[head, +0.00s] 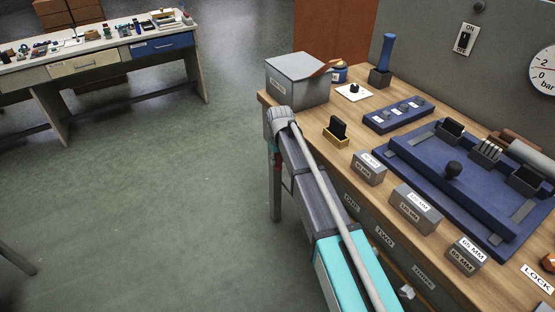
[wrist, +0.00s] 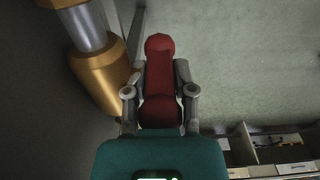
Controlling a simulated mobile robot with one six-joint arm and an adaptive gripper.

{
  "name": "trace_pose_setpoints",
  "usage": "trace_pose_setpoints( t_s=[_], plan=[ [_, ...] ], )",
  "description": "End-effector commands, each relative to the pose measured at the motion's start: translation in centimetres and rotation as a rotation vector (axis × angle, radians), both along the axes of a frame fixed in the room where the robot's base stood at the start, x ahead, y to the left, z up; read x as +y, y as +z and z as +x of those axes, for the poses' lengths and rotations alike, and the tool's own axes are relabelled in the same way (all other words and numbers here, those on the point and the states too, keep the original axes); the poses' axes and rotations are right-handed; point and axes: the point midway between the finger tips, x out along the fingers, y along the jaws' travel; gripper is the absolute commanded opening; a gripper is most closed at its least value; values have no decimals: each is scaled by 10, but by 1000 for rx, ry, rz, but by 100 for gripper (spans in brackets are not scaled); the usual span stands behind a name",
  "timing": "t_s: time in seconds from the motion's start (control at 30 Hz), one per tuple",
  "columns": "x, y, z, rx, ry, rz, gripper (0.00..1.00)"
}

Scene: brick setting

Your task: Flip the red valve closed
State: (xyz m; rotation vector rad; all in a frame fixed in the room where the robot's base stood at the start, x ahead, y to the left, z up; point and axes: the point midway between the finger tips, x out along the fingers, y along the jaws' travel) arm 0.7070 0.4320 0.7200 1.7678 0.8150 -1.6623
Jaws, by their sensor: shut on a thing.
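The red valve handle (wrist: 160,60) is in the middle of the wrist view, a smooth red lever pointing towards the top of the picture. A brass valve body (wrist: 103,82) with a silver pipe (wrist: 84,28) is just left of it. My gripper (wrist: 160,92) has one grey finger on each side of the handle and is shut on it. The base of the handle is partly behind my teal wrist housing. In the head view my arm reaches along the bench's left edge. A small red patch shows beside it, too little to identify surely; the valve body is hidden there.
The wooden bench (head: 318,128) carries a grey box (head: 297,82), a blue tray (head: 405,165) and several labelled grey blocks beside my arm. A second workbench (head: 60,70) stands at the back left. The green floor between them is clear.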

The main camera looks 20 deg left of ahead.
Motion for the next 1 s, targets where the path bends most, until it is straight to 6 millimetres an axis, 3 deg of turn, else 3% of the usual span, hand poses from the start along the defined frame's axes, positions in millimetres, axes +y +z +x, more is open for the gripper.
trace_pose_setpoints(
  t_s=[0.53,0.57,0.6,1.0],
  plan=[
    [-1,0,-1,-66,0,79,0],
    [-1,0,-1,-66,0,79,40],
    [-1,0,0,-66,-1,79,47],
    [-1,0,0,-65,-1,76,49]
  ],
)
